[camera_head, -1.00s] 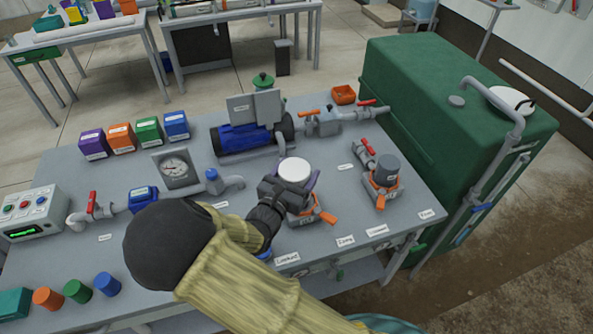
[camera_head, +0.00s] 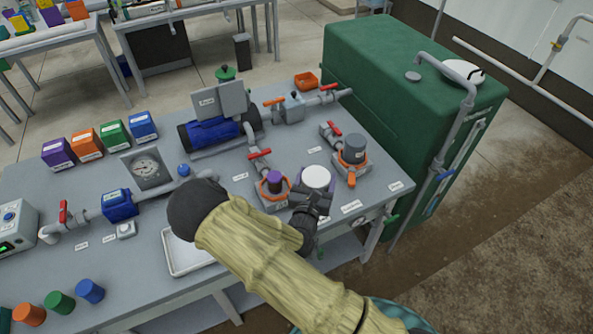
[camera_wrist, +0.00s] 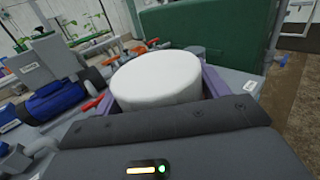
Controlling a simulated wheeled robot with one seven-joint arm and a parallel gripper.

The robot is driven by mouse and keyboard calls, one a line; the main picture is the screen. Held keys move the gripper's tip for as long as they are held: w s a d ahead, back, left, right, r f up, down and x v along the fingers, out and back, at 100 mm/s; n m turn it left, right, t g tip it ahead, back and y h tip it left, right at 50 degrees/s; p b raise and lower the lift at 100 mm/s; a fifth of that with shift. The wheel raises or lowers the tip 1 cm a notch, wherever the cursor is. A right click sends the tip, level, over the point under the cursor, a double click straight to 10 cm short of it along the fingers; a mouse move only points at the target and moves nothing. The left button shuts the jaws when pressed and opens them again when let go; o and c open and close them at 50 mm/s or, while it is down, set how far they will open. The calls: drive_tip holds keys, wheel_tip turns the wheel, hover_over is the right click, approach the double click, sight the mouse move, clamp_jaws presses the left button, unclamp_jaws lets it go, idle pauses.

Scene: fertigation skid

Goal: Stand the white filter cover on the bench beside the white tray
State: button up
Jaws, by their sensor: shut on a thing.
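The white filter cover (camera_head: 316,177) is a round white cap. It is held between the fingers of my gripper (camera_head: 313,190), to the right of the opened filter. In the wrist view the cover (camera_wrist: 157,78) sits upright between the two purple-grey fingers, its lower part hidden by the gripper body. The white tray (camera_head: 178,262) lies at the front edge of the grey bench (camera_head: 235,262), partly hidden behind my arm. I cannot tell whether the cover touches the bench.
An opened filter with a purple insert (camera_head: 275,179) and orange collar stands left of the cover. A grey-capped filter (camera_head: 354,150) stands behind it to the right. A green tank (camera_head: 400,80) is beyond the bench's right end. Several coloured boxes and cups are at left.

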drive_tip(key=s+d+f+n+y+b, duration=0.1)
drive_tip(key=d+f+b, duration=0.4)
drive_tip(key=f, duration=0.6)
drive_tip(key=s+d+f+n+y+b, duration=0.1)
drive_tip(key=d+f+b, duration=0.4)
drive_tip(key=d+f, duration=0.5)
wheel_tip(320, 180, down, 2)
drive_tip(key=shift+s+d+f+y, duration=0.2)
drive_tip(key=shift+s+y, duration=0.4)
drive_tip(key=shift+s, duration=0.6)
